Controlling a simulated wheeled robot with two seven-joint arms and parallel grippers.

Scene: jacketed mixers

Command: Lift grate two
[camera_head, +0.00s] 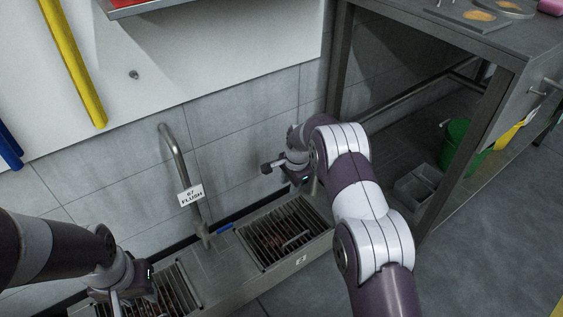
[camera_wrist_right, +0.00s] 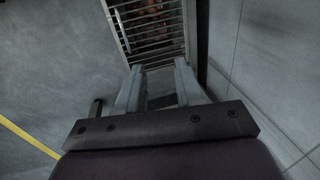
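A slatted metal grate (camera_head: 285,232) lies in the right opening of the floor drain channel, with a bar handle (camera_head: 296,241) on top. A small tag that seems to read E2 is on the rim in front of it. My right gripper (camera_head: 309,187) is above and behind this grate, apart from it. In the right wrist view its two fingers (camera_wrist_right: 158,78) are spread and empty, with slats (camera_wrist_right: 152,22) beyond them. A second grate (camera_head: 172,290) lies in the left opening. My left gripper (camera_head: 118,300) is over it, and its fingers are partly hidden.
A curved pipe (camera_head: 178,155) with a "FLUSH" tag (camera_head: 190,195) rises between the grates, near the wall. A metal table (camera_head: 465,45) stands at right, with a green bucket (camera_head: 455,143) and a grey bin (camera_head: 412,190) beneath. The floor (camera_head: 480,260) at front right is clear.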

